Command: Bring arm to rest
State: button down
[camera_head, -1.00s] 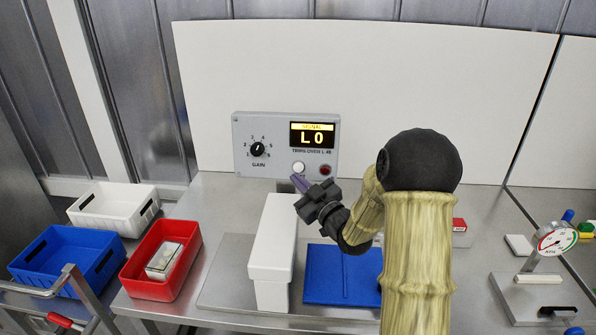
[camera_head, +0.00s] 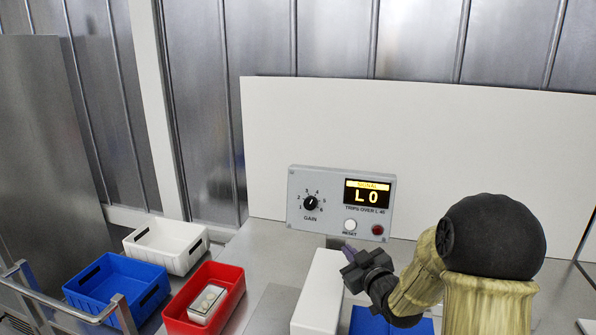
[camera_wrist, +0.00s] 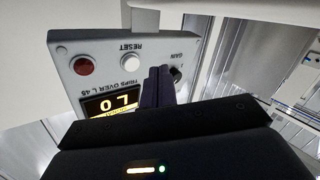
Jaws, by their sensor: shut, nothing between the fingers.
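My gripper (camera_head: 349,249) is shut and empty, just in front of and below the white reset button on the grey control box in the head view. Its closed dark fingers (camera_wrist: 158,84) also show in the wrist view, in front of the box's panel. The control box (camera_head: 300,228) has a gain dial (camera_head: 310,203), a lit yellow display (camera_head: 367,192) reading L 0, a white reset button (camera_head: 350,226) and a red button or lamp (camera_head: 377,230). I cannot tell whether the fingertips touch the box. My arm bends in from the lower right.
A long white block (camera_head: 318,295) stands below the gripper, with a blue mat (camera_head: 420,327) beside it. White (camera_head: 165,247), blue (camera_head: 117,288) and red (camera_head: 205,295) bins are at left; the red one holds a small pale box (camera_head: 208,304). A white panel (camera_head: 440,130) stands behind.

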jog(key=s+f+m+g+h+p, duration=0.1)
jog(key=s+g, duration=0.5)
jog(key=s, duration=0.7)
jog(key=s+f+m+g+h+p, duration=0.1)
jog(key=s+f+m+g+h, duration=0.3)
jog(key=s, duration=0.9)
notch_tip(320, 180, down, 2)
jog(key=m+g, duration=0.2)
jog(key=g, duration=0.1)
jog(key=shift+s+a, duration=0.2)
jog(key=shift+a, duration=0.05)
jog(key=shift+f, duration=0.1)
